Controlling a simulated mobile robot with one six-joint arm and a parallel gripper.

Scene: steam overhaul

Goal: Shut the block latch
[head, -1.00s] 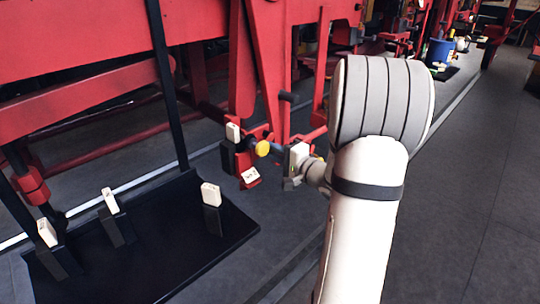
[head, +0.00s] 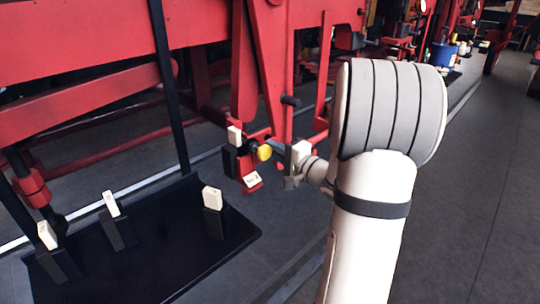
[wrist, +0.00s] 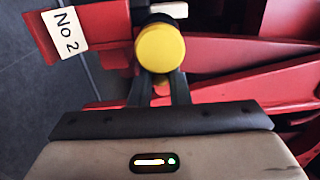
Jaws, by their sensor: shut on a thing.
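A round yellow knob (head: 264,152) sits on the red machine beside a red plate (head: 252,187) with a white "No 2" label (head: 254,181). My gripper (head: 284,153) reaches the knob from the right. In the wrist view, the yellow knob (wrist: 160,47) is at the top middle, with the two dark fingers of my gripper (wrist: 160,78) close together at its near side. My gripper is shut on the knob; the exact grip is partly hidden behind it. The label (wrist: 66,32) shows to the knob's left. Which part is the block latch itself, I cannot tell for sure.
A white-topped black block (head: 234,136) stands left of the knob. A black tray (head: 150,262) on the floor at lower left carries several similar blocks. Red frame beams (head: 245,65) surround the knob. The grey floor on the right (head: 470,220) is clear.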

